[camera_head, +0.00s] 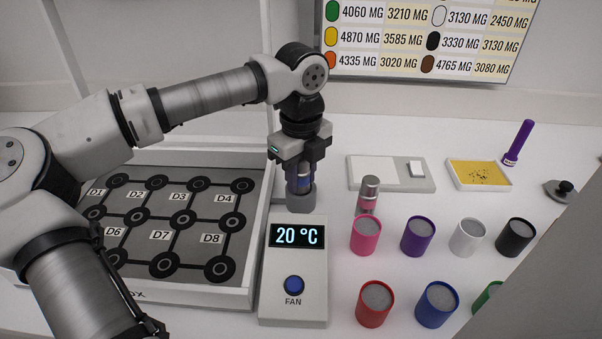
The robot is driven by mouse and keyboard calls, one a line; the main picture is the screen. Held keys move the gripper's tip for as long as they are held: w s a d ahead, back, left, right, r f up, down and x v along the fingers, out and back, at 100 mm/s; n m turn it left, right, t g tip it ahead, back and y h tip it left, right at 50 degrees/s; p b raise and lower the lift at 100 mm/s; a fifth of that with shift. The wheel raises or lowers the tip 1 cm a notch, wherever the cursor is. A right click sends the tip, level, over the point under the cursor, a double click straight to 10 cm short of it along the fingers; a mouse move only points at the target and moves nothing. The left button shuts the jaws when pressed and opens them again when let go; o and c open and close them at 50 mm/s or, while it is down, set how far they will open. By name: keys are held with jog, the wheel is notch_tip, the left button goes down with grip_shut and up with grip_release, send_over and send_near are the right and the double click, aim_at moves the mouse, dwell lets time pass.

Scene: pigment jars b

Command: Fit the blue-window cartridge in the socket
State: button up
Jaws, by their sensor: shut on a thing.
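My gripper (301,168) points straight down and is shut on the blue-window cartridge (304,184), a metallic cylinder with a blue band. The fingers hide much of it. A short grey cylindrical socket (301,203) stands directly below, just behind the display box. The cartridge's lower end is at the socket's mouth in this view; I cannot tell whether it is inside or just above or in front of it. A second metallic cartridge with a pink window (369,192) stands upright to the right, behind the pink jar.
A display box (293,262) reading 20 °C, with a blue FAN button, stands in front of the socket. A tray (175,280) with round holders lies left. Several coloured jars, including a pink one (365,237), stand right. A white scale (392,174) and yellow dish (480,174) lie behind.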

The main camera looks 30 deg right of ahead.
jog(key=shift+f, duration=0.2)
jog(key=o, duration=1.1)
jog(key=shift+c, duration=0.2)
jog(key=shift+r, duration=0.1)
notch_tip(320, 180, up, 14)
jog(key=shift+f+b, duration=0.1)
jog(key=shift+b, duration=0.65)
jog(key=shift+s+f, duration=0.1)
